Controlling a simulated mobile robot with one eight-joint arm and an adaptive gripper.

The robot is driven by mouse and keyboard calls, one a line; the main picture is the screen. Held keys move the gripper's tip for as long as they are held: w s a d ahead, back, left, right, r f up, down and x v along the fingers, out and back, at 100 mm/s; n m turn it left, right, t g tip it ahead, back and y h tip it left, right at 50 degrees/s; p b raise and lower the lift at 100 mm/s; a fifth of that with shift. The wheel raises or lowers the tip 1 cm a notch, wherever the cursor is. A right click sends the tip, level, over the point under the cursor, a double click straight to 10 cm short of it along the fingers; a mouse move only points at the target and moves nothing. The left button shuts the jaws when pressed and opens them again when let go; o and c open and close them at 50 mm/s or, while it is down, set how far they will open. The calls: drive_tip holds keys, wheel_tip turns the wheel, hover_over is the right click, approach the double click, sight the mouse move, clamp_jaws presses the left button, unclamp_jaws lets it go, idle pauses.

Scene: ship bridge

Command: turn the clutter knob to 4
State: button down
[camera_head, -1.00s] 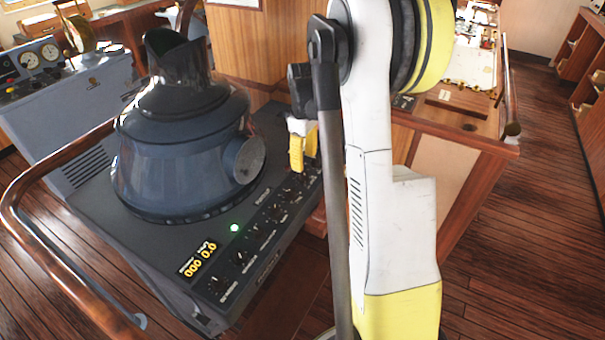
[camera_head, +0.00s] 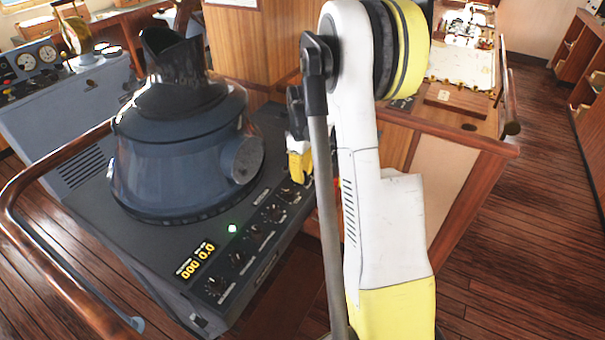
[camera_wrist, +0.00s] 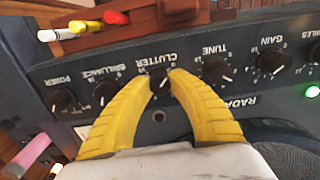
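The clutter knob (camera_wrist: 160,79) is a small black knob with a white pointer mark, on the dark radar panel in the wrist view. Its lettering is upside down there. My gripper (camera_wrist: 162,74) has yellow fingers, with one tip on each side of this knob. The tips partly cover its edges, and I cannot tell whether they touch it. The pointer's exact number is not readable. In the head view my gripper (camera_head: 299,172) is over the far end of the knob row, and its fingers hide part of the panel.
The brilliance knob (camera_wrist: 106,92) and tune knob (camera_wrist: 215,70) sit close on either side. The blue radar hood (camera_head: 180,160) rises beside the knob row. A green light (camera_head: 232,229) glows on the console. A wooden rail (camera_head: 40,245) runs around the console.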

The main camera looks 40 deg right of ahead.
drive_tip(key=shift+m, duration=0.4)
drive_tip(key=m+b, duration=0.1)
drive_tip(key=m, duration=0.3)
drive_tip(key=shift+m, duration=0.4)
drive_tip(key=m+b, duration=0.1)
drive_tip(key=m, duration=0.4)
drive_tip(key=m+b, duration=0.1)
drive_tip(key=m, duration=0.4)
drive_tip(key=shift+m, duration=0.4)
drive_tip(key=m, duration=0.4)
drive_tip(key=shift+m, duration=0.4)
drive_tip(key=c, duration=1.2)
unclamp_jaws()
drive_tip(key=shift+o, duration=0.2)
